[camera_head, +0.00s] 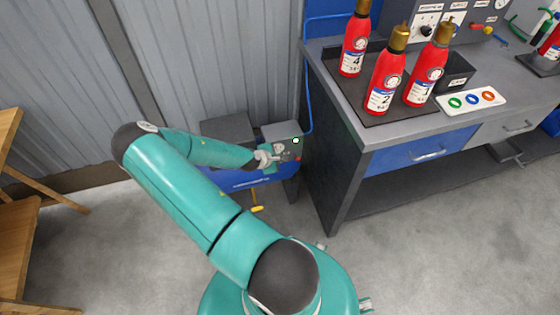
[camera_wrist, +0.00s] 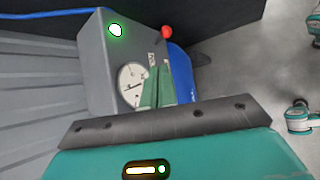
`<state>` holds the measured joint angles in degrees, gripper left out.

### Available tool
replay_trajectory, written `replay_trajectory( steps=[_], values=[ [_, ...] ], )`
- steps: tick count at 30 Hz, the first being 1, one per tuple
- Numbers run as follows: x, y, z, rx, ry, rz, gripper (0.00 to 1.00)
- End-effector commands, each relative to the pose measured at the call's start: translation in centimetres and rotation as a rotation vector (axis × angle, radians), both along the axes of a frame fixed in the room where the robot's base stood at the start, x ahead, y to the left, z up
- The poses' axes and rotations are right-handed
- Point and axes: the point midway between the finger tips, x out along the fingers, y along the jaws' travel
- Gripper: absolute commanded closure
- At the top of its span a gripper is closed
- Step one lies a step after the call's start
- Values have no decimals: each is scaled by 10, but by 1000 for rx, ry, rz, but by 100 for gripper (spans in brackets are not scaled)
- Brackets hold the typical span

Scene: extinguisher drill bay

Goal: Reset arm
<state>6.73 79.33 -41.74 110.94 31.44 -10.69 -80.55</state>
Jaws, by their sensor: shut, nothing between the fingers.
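My gripper (camera_head: 268,158) is at the end of my teal arm, in front of a grey box (camera_head: 279,133) on a blue unit by the wall. In the wrist view its two green fingers (camera_wrist: 157,86) are together and empty. They overlap the edge of a white dial gauge (camera_wrist: 131,80) on the box face; I cannot tell whether they touch it. A green lamp (camera_wrist: 116,30) glows on the box, and it also shows in the head view (camera_head: 296,141). A red knob (camera_wrist: 167,31) stands beyond the fingers, close to the blue body (camera_wrist: 181,72).
A workbench (camera_head: 345,135) stands right of the box, holding red extinguishers 4 (camera_head: 354,48), 2 (camera_head: 383,85) and 1 (camera_head: 425,77). A wooden stand (camera_head: 12,225) is at left. The front-right floor is clear.

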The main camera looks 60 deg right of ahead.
Motion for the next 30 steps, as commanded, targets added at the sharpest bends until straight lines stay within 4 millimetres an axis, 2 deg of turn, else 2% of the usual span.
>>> replay_trajectory(
  steps=[21, 26, 30],
  values=[
    [3, -4, 2, 5, -9, -5, 100],
    [27, 16, 16, 54, -92, -54, 100],
    [62, 52, 40, 142, -214, -129, 100]
  ],
)
